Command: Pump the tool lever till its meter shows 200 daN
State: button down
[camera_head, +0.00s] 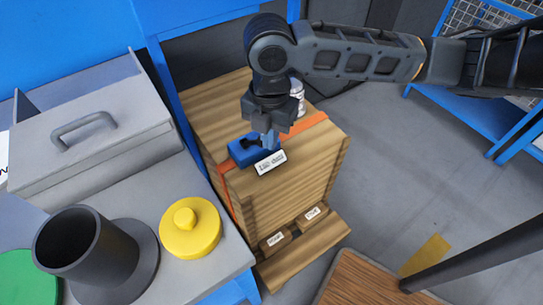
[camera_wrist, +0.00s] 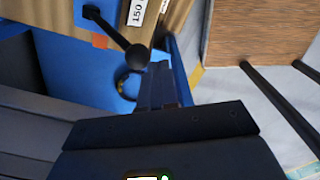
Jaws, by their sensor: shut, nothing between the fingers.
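The blue tool (camera_head: 240,152) sits on the orange strap across the wooden crate's top. Its white meter plate (camera_head: 271,163) faces the front; it also shows in the wrist view (camera_wrist: 137,12), where it reads 150. The black lever with a round knob (camera_wrist: 137,57) reaches from the tool toward my fingers in the wrist view. My gripper (camera_head: 270,137) is right over the tool in the head view. In the wrist view my gripper (camera_wrist: 161,68) is shut and empty, its tips close beside the knob. I cannot tell whether they touch it.
The wooden crate (camera_head: 290,180) stands beside a grey bench holding a grey toolbox (camera_head: 95,145), a dark flanged cylinder (camera_head: 85,250) and a yellow capped part (camera_head: 190,228). Open floor lies to the right.

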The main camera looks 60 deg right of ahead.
notch_tip(320, 180, up, 6)
jog(key=p, duration=0.4)
jog(key=shift+r, duration=0.2)
jog(key=shift+f, duration=0.1)
dwell(0.8)
jog(key=f, duration=0.1)
jog(key=w+f+b, duration=0.1)
jog(key=b, duration=0.1)
jog(key=shift+w+d+f, duration=0.15)
jog(key=shift+d+f, duration=0.1)
jog(key=shift+f, duration=0.15)
jog(key=shift+w+d+f+b, duration=0.15)
jog(key=shift+w+f+b, duration=0.15)
jog(key=shift+f, duration=0.1)
jog(key=shift+f, duration=0.1)
